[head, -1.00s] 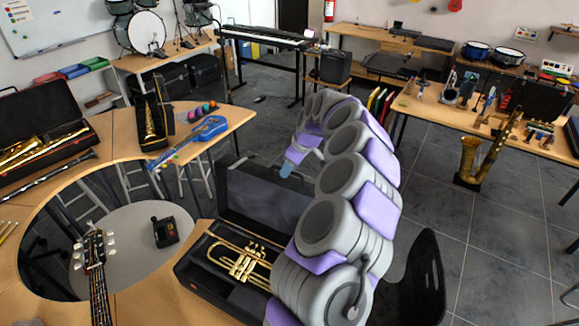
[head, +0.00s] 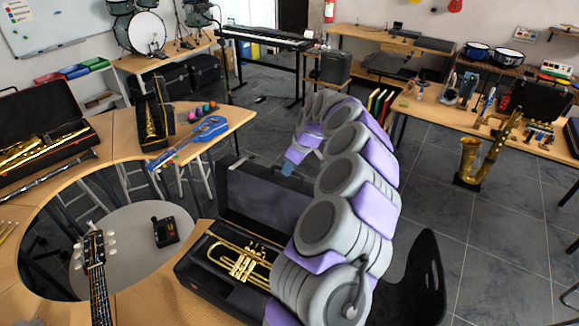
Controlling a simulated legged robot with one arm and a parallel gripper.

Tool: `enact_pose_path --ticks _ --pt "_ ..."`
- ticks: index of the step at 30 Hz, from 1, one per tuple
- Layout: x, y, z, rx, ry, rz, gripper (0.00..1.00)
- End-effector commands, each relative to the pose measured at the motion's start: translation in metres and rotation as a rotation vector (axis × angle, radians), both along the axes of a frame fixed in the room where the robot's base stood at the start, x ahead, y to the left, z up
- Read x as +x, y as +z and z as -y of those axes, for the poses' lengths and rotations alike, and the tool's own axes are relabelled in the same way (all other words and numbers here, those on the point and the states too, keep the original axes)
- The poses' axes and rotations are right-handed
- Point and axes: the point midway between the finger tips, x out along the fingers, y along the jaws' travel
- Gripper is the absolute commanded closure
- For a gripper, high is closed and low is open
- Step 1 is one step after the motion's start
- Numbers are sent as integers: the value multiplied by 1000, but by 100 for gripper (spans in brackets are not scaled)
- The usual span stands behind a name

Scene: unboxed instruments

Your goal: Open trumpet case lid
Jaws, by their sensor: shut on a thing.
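The black trumpet case (head: 212,292) sits on the wooden table at the bottom centre of the head view. Its lid (head: 262,203) stands raised, roughly upright, on the far side. A gold trumpet (head: 240,258) lies in the base. My arm arches up from the lower right and hides the right part of the case. My gripper (head: 288,169) is at the lid's upper edge, small and partly hidden by my arm. It is shut on the lid, though the contact itself is not clear.
A guitar (head: 96,265) and a small dark device (head: 165,231) are to the left. A blue guitar (head: 190,143) and an open case with a gold instrument (head: 152,125) lie further back. A black chair (head: 420,275) stands right of my arm. The floor beyond is mostly clear.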

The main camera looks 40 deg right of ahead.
Motion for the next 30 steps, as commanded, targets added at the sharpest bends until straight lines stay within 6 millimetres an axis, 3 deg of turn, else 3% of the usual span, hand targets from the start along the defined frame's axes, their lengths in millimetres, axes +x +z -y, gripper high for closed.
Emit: enact_pose_path --ticks 11,30 --pt "-3 4 -7 -26 -3 13 100" --pt "-22 14 -58 -175 2 84 100"
